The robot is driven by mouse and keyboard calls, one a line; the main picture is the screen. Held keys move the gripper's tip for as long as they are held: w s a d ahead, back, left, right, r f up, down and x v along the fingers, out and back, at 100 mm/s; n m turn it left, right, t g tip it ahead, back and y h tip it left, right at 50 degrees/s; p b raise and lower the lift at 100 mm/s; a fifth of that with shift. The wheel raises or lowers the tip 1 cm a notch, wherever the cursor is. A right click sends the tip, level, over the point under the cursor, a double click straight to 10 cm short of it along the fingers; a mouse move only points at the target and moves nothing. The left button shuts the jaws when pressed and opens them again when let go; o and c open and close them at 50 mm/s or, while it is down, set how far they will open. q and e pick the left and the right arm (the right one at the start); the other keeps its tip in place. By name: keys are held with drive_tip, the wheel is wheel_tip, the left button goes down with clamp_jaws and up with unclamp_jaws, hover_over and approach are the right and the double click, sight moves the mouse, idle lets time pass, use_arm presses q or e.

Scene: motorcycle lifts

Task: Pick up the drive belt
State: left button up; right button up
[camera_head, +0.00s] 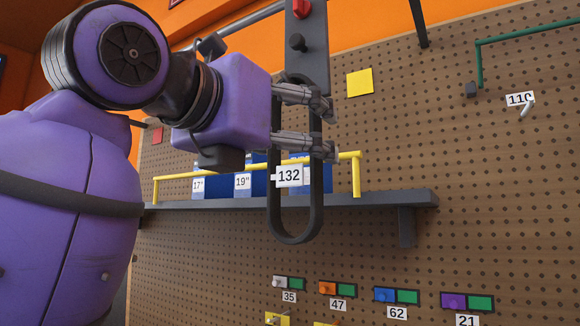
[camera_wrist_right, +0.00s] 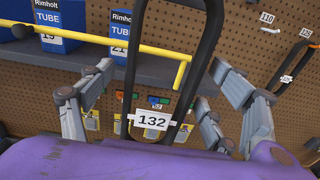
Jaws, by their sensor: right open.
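The drive belt (camera_head: 295,239) is a long black loop hanging upright in front of the pegboard, with a white tag marked 132 (camera_head: 289,176). Its top lies at a dark grey panel (camera_head: 308,55). My right gripper (camera_head: 328,127) is open at the belt's upper half, its fingers reaching across the loop. In the right wrist view the belt (camera_wrist_right: 133,62) runs between the spread fingers of the gripper (camera_wrist_right: 163,92), with the tag near the palm. I cannot tell whether any finger touches the belt. My left gripper is not in view.
A grey shelf (camera_head: 380,200) with a yellow rail (camera_head: 335,157) and blue tube boxes (camera_head: 259,182) stands behind the belt. A green bracket (camera_head: 479,62) is at upper right. Coloured, numbered holders, including a purple one (camera_head: 453,301), are below. The pegboard right of the belt is mostly clear.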

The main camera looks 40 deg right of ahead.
drive_tip(key=shift+w+d+r, duration=0.15)
drive_tip(key=shift+d, duration=0.4)
drive_tip(key=shift+c, duration=1.2)
drive_tip(key=c, duration=1.3)
